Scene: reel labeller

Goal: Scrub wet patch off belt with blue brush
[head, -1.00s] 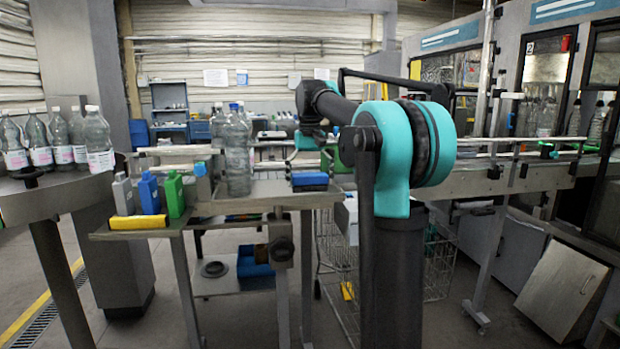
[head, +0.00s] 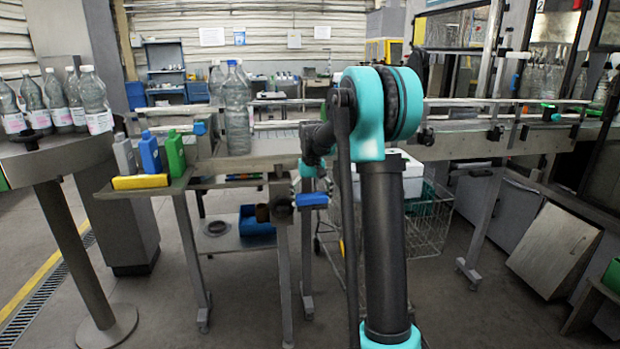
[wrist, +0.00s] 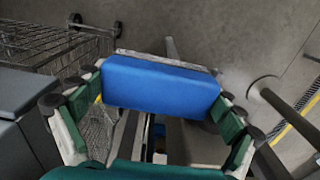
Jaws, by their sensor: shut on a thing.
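The blue brush (head: 313,199) is a blue block, held low in front of the conveyor, below the belt's level in the head view. It fills the space between the fingers in the wrist view (wrist: 160,84), with a thin pale strip along its far edge. My gripper (head: 308,187) is shut on it, with a green-padded finger at each side in the wrist view. The belt (head: 275,146) runs behind my arm, which hides part of it. I cannot make out the wet patch.
Clear bottles (head: 237,112) stand on the conveyor left of my arm. A small shelf (head: 180,184) holds grey, blue and green containers and a yellow block. A wire cart (head: 432,218) stands below the belt. More bottles (head: 94,100) stand on the left table.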

